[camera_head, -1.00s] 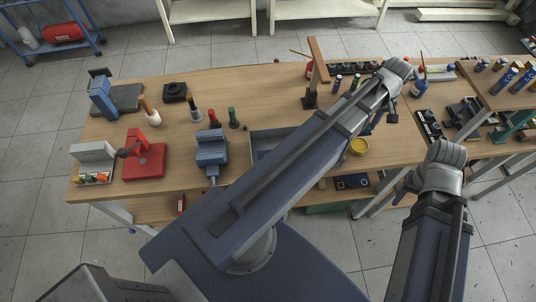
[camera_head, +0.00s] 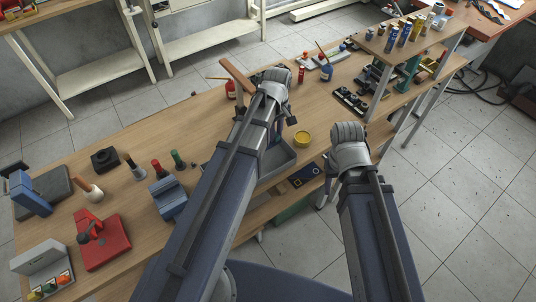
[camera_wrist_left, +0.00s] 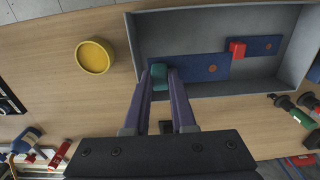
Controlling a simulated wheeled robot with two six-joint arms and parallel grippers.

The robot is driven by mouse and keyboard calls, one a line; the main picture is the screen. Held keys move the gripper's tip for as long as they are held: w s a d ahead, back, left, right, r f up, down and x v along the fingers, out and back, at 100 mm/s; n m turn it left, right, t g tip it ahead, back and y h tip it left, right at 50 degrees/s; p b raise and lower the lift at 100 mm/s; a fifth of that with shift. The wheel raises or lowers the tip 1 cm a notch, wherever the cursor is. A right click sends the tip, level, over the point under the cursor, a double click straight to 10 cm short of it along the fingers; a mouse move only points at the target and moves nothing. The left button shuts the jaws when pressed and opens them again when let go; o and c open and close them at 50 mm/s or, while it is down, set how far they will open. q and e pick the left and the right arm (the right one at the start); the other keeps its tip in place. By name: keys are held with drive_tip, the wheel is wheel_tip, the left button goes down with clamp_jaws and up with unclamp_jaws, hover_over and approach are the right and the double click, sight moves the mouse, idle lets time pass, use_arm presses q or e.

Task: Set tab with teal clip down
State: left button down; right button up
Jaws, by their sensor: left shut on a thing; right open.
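In the left wrist view my left gripper (camera_wrist_left: 160,74) is shut on the teal clip (camera_wrist_left: 159,82) at the left end of a dark blue tab (camera_wrist_left: 204,68) with an orange dot. The tab lies within the outline of the grey tray (camera_wrist_left: 133,42), near its left wall; I cannot tell whether it touches the floor. A second blue tab (camera_wrist_left: 265,46) with a red clip (camera_wrist_left: 237,49) lies in the tray to the right. In the head view my left arm hides the tab and most of the tray (camera_head: 283,168). My right gripper (camera_head: 327,185) is open beyond the table's front edge.
A yellow bowl (camera_head: 303,138) stands beside the tray. A blue vise (camera_head: 167,198), a red device (camera_head: 103,243) and several coloured-handled tools stand at the left. A black rack (camera_head: 350,101) and bottles stand at the right. Bare wood (camera_head: 180,125) lies behind the tools.

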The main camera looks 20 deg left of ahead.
sight(275, 153)
use_arm(q)
drive_tip(key=shift+f+b, duration=3.35)
drive_tip(key=shift+f, duration=0.6)
drive_tip(key=shift+f, duration=0.25)
drive_tip(key=c, duration=1)
unclamp_jaws()
drive_tip(key=shift+r, duration=0.1)
drive_tip(key=shift+r, duration=0.15)
